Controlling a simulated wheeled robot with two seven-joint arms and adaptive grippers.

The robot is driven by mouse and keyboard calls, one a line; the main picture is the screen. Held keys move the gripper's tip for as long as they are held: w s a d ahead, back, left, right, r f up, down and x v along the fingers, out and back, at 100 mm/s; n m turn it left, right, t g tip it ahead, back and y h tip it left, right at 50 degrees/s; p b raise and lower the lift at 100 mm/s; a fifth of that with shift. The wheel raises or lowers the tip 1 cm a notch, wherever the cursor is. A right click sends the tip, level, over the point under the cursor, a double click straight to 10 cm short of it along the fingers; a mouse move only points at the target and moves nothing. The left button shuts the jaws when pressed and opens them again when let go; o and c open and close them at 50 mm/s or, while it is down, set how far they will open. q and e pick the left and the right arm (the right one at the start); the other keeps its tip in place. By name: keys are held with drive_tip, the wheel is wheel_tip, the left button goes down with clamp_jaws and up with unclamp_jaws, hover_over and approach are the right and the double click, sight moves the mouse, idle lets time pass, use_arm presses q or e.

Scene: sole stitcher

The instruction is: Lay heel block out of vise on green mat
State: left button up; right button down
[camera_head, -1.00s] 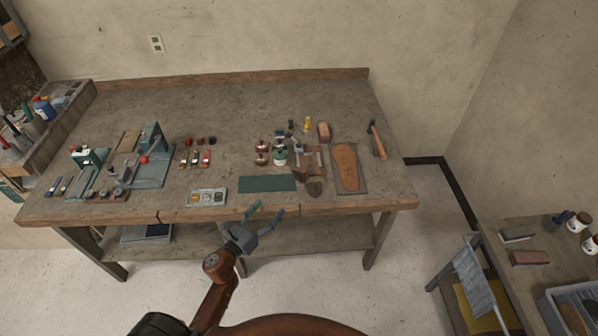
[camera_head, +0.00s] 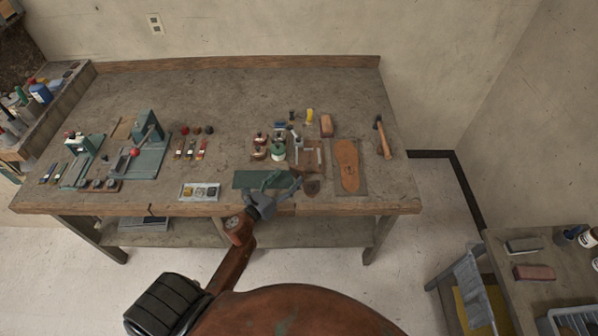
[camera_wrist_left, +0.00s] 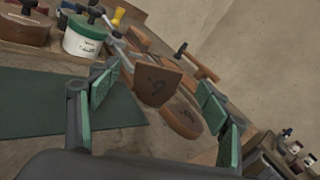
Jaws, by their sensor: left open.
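The green mat (camera_head: 243,180) lies flat near the front edge of the bench; it also shows in the left wrist view (camera_wrist_left: 45,105). A dark brown, shield-shaped block (camera_head: 312,187), which looks like the heel block, is right of the mat, just in front of the grey and wooden vise (camera_head: 318,158). My left gripper (camera_head: 284,181) is open and empty over the mat's right part, pointing at the block. In the wrist view the block appears between its fingers (camera_wrist_left: 160,98), farther off.
A leather sole (camera_head: 348,165) lies right of the vise, with a hammer (camera_head: 382,138) beyond. A white-and-green jar (camera_head: 277,151) and small bottles stand behind the mat. A tray of small parts (camera_head: 199,191) is to its left. Bare bench lies toward the back.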

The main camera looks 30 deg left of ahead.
sight(295, 169)
use_arm(q)
drive_tip(key=w, duration=0.3)
drive_tip(key=shift+w+d, duration=0.15)
drive_tip(key=shift+w, duration=0.15)
drive_tip(key=c, duration=1.4)
use_arm(e)
drive_tip(key=shift+w+a+r, duration=0.15)
drive_tip(key=shift+w, duration=0.3)
drive_tip(key=shift+w+a+r, duration=0.1)
drive_tip(key=shift+w, duration=0.35)
